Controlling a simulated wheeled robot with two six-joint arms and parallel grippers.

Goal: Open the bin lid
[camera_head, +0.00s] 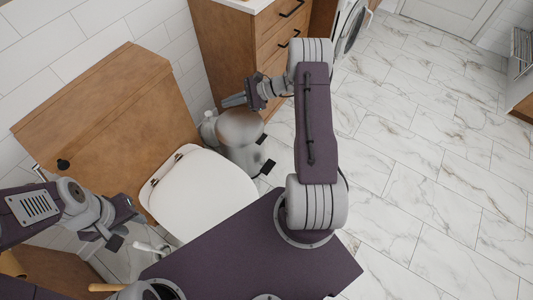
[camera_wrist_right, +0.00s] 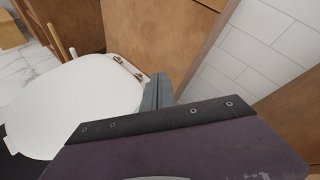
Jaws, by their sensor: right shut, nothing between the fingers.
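The bin (camera_head: 243,152) is a grey metal cylinder standing on the floor between the toilet and the wooden cabinet. Its rounded, shiny lid (camera_head: 240,126) looks down on the bin, with brownish reflections. A dark pedal (camera_head: 268,166) shows at its foot. My right gripper (camera_head: 232,100) is shut and empty, just above and behind the lid in the picture; I cannot tell if it touches. In the right wrist view its closed fingers (camera_wrist_right: 158,92) show, and I cannot make out the bin. My left gripper (camera_head: 126,230) is open and empty, left of the toilet.
The toilet's white lid (camera_head: 205,195) is down, beside the bin. The wooden toilet box (camera_head: 115,120) stands against the tiled wall. A wooden drawer cabinet (camera_head: 235,50) is behind the bin. The marble-look floor (camera_head: 430,170) at the right is clear.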

